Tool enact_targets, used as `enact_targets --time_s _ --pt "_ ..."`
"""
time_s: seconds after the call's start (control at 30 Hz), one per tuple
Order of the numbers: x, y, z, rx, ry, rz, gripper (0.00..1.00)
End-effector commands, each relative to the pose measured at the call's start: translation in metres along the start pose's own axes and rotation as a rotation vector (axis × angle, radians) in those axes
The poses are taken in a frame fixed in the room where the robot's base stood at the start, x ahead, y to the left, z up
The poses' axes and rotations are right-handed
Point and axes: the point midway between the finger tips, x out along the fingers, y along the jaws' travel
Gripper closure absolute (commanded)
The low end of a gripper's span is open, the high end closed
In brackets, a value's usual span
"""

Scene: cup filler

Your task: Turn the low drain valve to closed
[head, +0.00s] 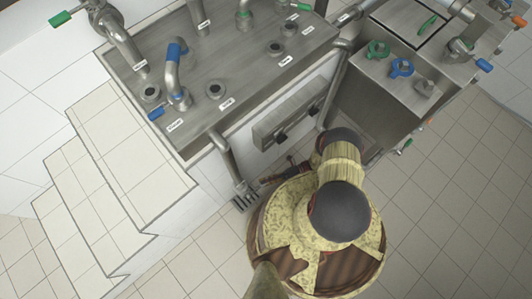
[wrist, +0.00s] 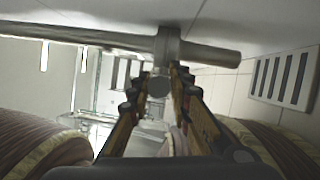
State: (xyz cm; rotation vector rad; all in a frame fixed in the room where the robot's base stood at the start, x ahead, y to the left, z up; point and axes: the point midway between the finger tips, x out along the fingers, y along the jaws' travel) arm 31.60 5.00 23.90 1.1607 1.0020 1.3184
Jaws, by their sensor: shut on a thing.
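In the wrist view, a grey metal valve stem (wrist: 168,47) with a round grey end (wrist: 158,86) joins a horizontal metal pipe (wrist: 215,54). I take this for the low drain valve. My gripper (wrist: 157,76) has its two brown-and-black fingers on either side of the round end and is shut on it. Whether the valve is open or closed cannot be told. In the head view, my own arm covers most of this low area, and the valve cannot be made out there.
A steel counter (head: 205,75) with pipes and blue-handled taps (head: 177,60) stands above. White tiled steps (head: 110,190) are at the left. Tiled floor (head: 455,220) at the right is clear.

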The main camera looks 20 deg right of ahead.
Motion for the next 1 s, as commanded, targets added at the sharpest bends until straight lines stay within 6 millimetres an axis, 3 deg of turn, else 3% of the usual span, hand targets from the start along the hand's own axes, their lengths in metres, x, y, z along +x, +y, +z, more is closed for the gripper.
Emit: enact_targets --time_s 0.33,0.73,1.0 --pt "0.0 -0.001 0.001 -0.001 -0.002 -0.004 0.62" --pt "0.0 0.003 0.001 -0.001 -0.001 -0.003 0.62" --pt "0.002 0.026 0.006 0.0 -0.001 -0.003 0.62"
